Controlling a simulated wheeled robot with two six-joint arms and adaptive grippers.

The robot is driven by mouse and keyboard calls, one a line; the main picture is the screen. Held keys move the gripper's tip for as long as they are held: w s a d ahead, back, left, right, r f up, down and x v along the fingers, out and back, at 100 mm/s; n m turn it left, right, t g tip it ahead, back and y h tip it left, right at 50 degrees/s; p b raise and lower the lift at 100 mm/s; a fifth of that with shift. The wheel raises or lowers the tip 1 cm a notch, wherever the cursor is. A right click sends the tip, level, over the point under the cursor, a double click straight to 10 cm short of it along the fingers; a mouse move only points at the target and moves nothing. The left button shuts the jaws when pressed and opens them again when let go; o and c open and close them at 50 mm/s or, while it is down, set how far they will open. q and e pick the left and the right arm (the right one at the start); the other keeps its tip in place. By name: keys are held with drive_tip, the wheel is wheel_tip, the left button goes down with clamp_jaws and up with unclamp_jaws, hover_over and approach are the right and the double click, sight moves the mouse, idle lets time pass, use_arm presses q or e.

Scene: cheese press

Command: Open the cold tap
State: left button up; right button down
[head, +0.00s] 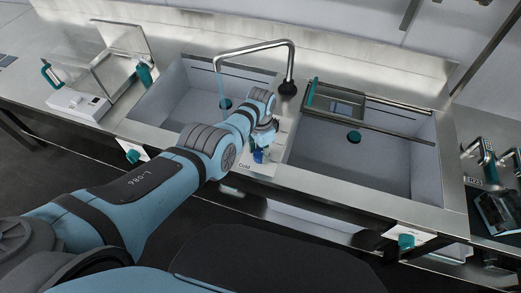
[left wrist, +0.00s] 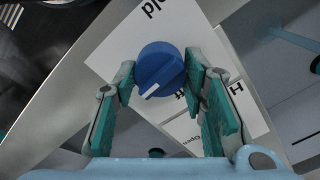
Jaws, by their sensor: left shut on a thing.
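The cold tap knob (left wrist: 160,66) is round and blue, with a white pointer line aimed down-left in the left wrist view. It sits on a white label plate (left wrist: 118,50) whose lettering is partly hidden. In the head view the blue knob (head: 259,156) shows just under my left gripper (head: 264,142), beside the word "Cold". My left gripper (left wrist: 161,72) is shut on the knob, one teal-padded finger on each side. A curved steel spout (head: 250,50) stands behind; a thin light-blue stream (head: 219,85) falls from it into the left basin. My right gripper is not in view.
The left basin (head: 180,95) and right basin (head: 395,165) flank the knob plate. A steel rail (head: 370,133) and a framed tray (head: 335,102) lie over the right basin.

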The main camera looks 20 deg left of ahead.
sight(261, 151)
use_arm(q)
drive_tip(key=shift+m, duration=0.7)
drive_tip(key=o, duration=1.2)
drive_tip(key=shift+c, duration=0.2)
drive_tip(key=shift+r, duration=0.1)
wheel_tip(261, 151, up, 12)
